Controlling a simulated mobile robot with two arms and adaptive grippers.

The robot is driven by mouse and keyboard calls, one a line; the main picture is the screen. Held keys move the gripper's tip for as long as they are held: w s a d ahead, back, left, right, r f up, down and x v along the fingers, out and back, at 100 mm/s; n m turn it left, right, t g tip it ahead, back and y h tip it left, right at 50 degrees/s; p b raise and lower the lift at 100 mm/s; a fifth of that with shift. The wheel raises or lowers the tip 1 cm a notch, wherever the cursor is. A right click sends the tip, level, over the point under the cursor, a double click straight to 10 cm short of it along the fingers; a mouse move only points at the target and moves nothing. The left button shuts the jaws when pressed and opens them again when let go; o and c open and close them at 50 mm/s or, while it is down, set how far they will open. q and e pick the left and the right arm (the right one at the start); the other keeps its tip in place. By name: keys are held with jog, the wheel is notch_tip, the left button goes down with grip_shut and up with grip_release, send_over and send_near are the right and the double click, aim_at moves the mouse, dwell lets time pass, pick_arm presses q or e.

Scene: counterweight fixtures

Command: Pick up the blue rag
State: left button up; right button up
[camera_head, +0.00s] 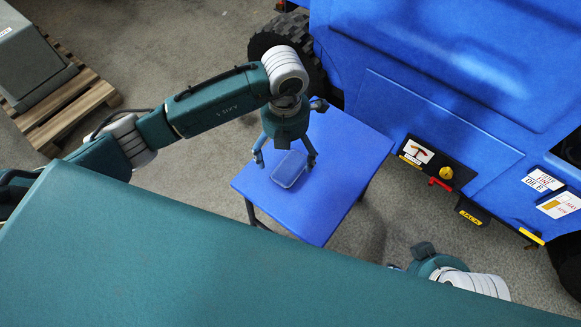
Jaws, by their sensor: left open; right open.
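The blue rag (289,171) is a small, flat, rounded rectangle with a paler edge. It lies on the blue table (322,205), near its left side. My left gripper (285,160) is open and points down over the rag. One finger shows to the left of the rag and the other to its right. I cannot tell whether the fingers touch the rag. My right gripper (420,262) is at the lower right, beyond the table's near corner. It is empty as far as it shows, and its lower part is hidden behind my own body.
A large blue vehicle (440,70) with a control panel (437,165) stands close to the table's right side. A black tyre (285,38) is behind my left wrist. A wooden pallet (65,110) with a grey box (28,58) is at the upper left. Grey floor lies between.

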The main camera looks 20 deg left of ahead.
pick_arm(q)
notch_tip(320, 180, down, 5)
jog(key=shift+r+b, duration=0.2)
jog(key=shift+b, duration=0.35)
jog(key=c, duration=1.2)
pick_arm(e)
jog(key=shift+f, duration=0.65)
pick_arm(q)
jog(key=shift+w+r, duration=0.1)
jog(key=shift+r, duration=0.05)
jog(key=shift+c, duration=0.2)
notch_tip(320, 180, up, 10)
jog(key=p, duration=0.3)
notch_tip(320, 180, up, 9)
jog(key=p, duration=0.1)
send_over(286, 163)
jog(key=shift+r, duration=0.45)
pick_arm(e)
jog(key=x, duration=0.6)
jog(key=shift+s+f+g, duration=0.2)
jog(key=shift+f+g, duration=0.1)
jog(key=shift+f, duration=0.1)
jog(key=shift+a, duration=0.15)
